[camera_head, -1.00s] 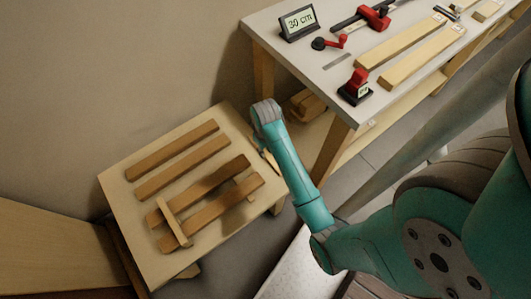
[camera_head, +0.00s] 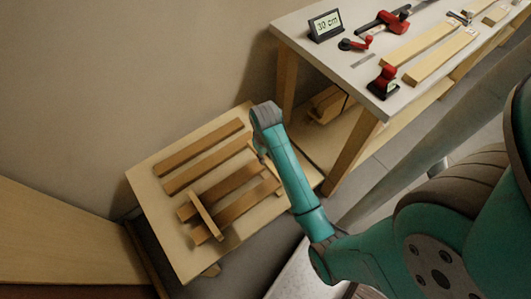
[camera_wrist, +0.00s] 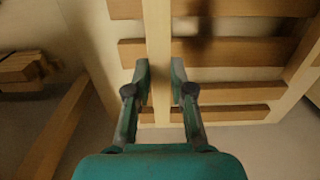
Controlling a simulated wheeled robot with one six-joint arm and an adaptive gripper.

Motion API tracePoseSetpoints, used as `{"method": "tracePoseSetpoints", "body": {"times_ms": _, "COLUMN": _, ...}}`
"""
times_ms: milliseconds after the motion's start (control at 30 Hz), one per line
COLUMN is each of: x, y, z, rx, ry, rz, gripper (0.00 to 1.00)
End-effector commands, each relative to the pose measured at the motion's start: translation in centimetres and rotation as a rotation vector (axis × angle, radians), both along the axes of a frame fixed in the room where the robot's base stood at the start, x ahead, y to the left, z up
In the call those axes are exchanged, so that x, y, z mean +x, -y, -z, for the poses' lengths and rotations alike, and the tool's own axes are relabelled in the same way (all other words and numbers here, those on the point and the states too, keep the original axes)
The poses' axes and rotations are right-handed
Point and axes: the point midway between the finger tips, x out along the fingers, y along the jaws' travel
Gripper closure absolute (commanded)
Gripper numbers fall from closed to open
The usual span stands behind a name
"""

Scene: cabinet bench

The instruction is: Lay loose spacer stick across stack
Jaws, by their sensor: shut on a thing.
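My gripper (camera_wrist: 159,88) is shut on a pale, narrow spacer stick (camera_wrist: 158,40), which runs up and away between the fingers in the wrist view. In the head view my gripper hangs over the right part of the low table (camera_head: 178,250), hiding most of the held stick. Several brown boards (camera_head: 220,192) lie side by side on that table. Another pale spacer stick (camera_head: 206,216) lies across the two nearer boards at their left end. In the wrist view, the held stick passes in front of the left part of the boards (camera_wrist: 230,92); whether it touches them I cannot tell.
A taller workbench (camera_head: 345,75) stands to the right with a 30 cm sign (camera_head: 325,25), red tools (camera_head: 385,80) and light boards (camera_head: 440,58). Wood blocks (camera_head: 328,103) lie beneath it. Its leg (camera_head: 350,155) is close to my arm. A wall stands behind the low table.

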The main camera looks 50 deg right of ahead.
Motion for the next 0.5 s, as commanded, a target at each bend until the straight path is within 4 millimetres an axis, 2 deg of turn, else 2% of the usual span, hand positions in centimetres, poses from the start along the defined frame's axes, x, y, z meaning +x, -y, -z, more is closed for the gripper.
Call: {"method": "tracePoseSetpoints", "body": {"times_ms": 500, "x": 0.0, "y": 0.0, "z": 5.3, "rx": 0.0, "ry": 0.0, "rz": 0.0, "gripper": 1.0}}
